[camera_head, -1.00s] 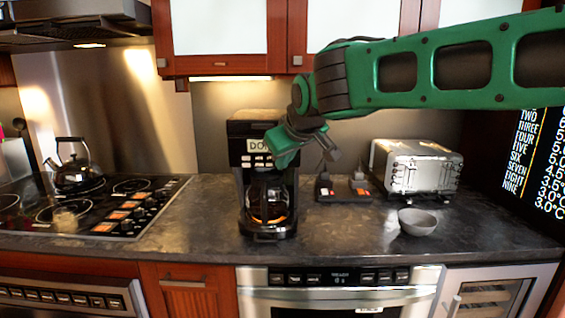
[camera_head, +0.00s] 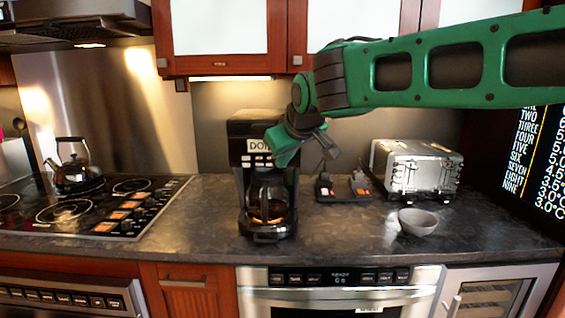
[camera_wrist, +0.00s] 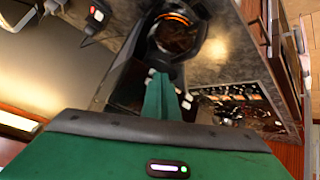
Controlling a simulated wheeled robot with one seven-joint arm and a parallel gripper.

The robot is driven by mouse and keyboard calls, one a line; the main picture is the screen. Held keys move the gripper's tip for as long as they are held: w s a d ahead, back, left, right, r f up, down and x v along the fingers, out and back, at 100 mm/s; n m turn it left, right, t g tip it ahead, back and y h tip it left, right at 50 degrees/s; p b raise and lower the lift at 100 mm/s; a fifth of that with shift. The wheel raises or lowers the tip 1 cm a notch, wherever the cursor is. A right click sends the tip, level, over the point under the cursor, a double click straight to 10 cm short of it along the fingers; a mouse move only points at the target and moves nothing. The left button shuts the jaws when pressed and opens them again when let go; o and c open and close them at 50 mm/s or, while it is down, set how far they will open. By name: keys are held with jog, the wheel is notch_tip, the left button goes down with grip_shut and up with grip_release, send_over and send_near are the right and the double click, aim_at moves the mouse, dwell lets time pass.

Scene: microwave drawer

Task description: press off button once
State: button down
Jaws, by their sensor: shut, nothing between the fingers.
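A black coffee maker (camera_head: 240,187) stands on the counter with a glass carafe (camera_head: 268,205) holding dark liquid. Its front has a display (camera_head: 257,145), partly covered, showing letters that start with "DO". A row of small pale buttons (camera_head: 248,161) lies below the display. I cannot read which one is the off button. My gripper (camera_head: 278,162) is shut and empty, with its green fingertips in front of the button panel. In the wrist view the closed fingers (camera_wrist: 161,84) point at the panel, with pale buttons (camera_wrist: 187,97) beside them. Contact cannot be told.
A toaster (camera_head: 415,168) and a grey bowl (camera_head: 418,222) stand to the right. Two small black devices (camera_head: 342,190) lie between toaster and coffee maker. A stove with a kettle (camera_head: 74,170) is at left. A microwave drawer (camera_head: 340,285) is under the counter.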

jog(key=shift+w, duration=0.25)
jog(key=shift+s, duration=0.1)
dwell(0.4)
jog(key=shift+s, duration=0.65)
jog(key=s, duration=0.5)
jog(key=shift+a, duration=0.1)
dwell(0.7)
